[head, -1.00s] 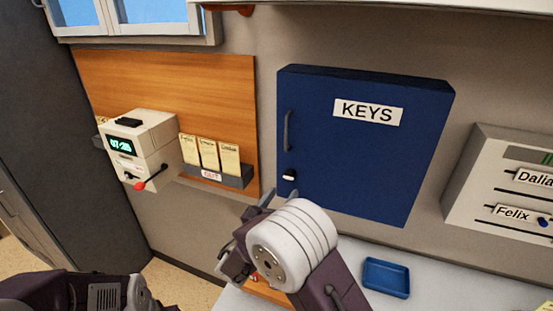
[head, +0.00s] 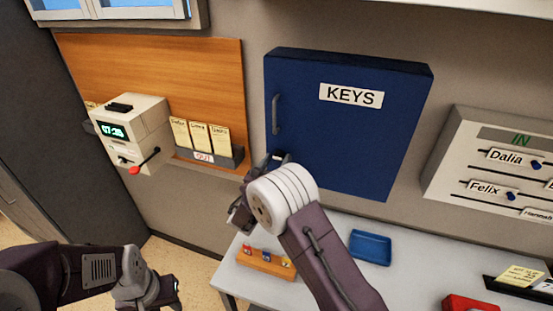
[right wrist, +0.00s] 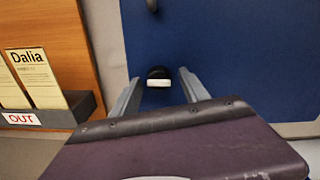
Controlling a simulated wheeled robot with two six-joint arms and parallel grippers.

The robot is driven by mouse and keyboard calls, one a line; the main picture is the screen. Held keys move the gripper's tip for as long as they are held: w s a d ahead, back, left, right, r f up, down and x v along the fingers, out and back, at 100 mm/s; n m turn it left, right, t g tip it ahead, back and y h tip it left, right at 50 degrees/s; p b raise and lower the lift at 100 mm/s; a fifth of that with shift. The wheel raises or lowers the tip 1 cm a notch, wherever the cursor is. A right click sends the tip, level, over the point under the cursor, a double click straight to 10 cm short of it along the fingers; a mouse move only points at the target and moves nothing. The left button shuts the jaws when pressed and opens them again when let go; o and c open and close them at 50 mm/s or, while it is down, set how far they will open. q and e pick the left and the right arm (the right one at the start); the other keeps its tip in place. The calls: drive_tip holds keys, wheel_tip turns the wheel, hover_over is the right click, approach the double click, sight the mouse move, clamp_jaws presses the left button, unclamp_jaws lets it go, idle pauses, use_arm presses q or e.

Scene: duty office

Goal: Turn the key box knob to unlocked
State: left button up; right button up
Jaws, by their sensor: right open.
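The blue key box (head: 345,140) labelled KEYS hangs on the wall with a handle on its left side. Its small black knob (right wrist: 158,73), low on the door's left side, carries a white bar that looks level in the right wrist view. My right gripper (right wrist: 158,78) is open, one finger on each side of the knob, with gaps visible. In the head view my right gripper (head: 277,158) and wrist largely hide the knob. My left gripper (head: 165,292) is low at left, its fingers unclear.
A time clock (head: 133,132) with a red-tipped lever and a card rack (head: 210,155) are left of the box. A name board (head: 495,165) is at right. Below are a desk (head: 335,230), a blue tray (head: 370,247) and a wooden block (head: 265,262) with small coloured items.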

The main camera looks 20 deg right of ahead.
drive_tip(key=shift+w+f, duration=0.1)
drive_tip(key=shift+w, duration=0.05)
drive_tip(key=c, duration=0.4)
clamp_jaws()
drive_tip(key=m+b, duration=0.2)
drive_tip(key=b, duration=0.3)
drive_tip(key=m+b, duration=0.3)
drive_tip(key=b, duration=0.2)
drive_tip(key=f+m+b, duration=0.1)
drive_tip(key=m+b, duration=0.1)
drive_tip(key=b, duration=0.3)
drive_tip(key=m+b, duration=0.3)
drive_tip(key=b, duration=0.1)
drive_tip(key=m+b, duration=0.3)
drive_tip(key=b, duration=0.2)
drive_tip(key=m+b, duration=0.2)
drive_tip(key=b, duration=0.3)
drive_tip(key=shift+r+m, duration=0.3)
drive_tip(key=shift+m, duration=0.1)
drive_tip(key=shift+r+m+b, duration=0.2)
drive_tip(key=shift+m+b, duration=0.9)
drive_tip(key=shift+b, duration=0.25)
